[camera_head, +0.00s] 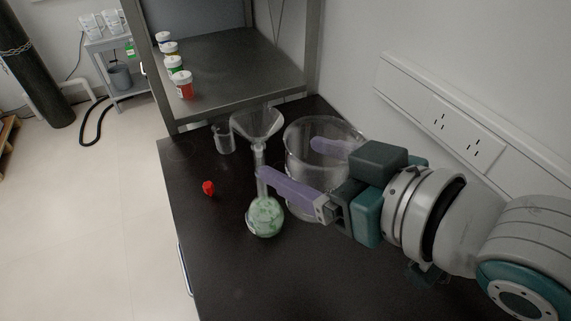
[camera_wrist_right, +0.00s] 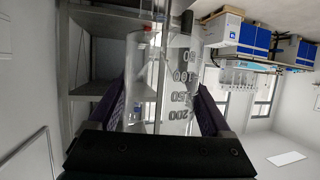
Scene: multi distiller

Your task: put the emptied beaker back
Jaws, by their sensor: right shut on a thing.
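A large clear glass beaker (camera_head: 305,133) is between the fingers of my right gripper (camera_head: 308,168). One purple finger crosses its near side and the other shows at its far side. It looks empty and upright in the head view, behind and right of the flask. I cannot tell whether its base touches the dark bench. The right wrist view shows the beaker (camera_wrist_right: 150,85) with its volume marks between the fingers. A round flask (camera_head: 265,217) with green contents stands on the bench, with a glass funnel (camera_head: 257,122) in its neck. My left gripper is not in view.
A small glass beaker (camera_head: 224,138) stands at the back left of the bench (camera_head: 225,270). A small red object (camera_head: 208,188) lies left of the flask. Several lidded jars (camera_head: 184,86) line the raised shelf (camera_head: 235,70). The front of the bench is clear. A wall stands at right.

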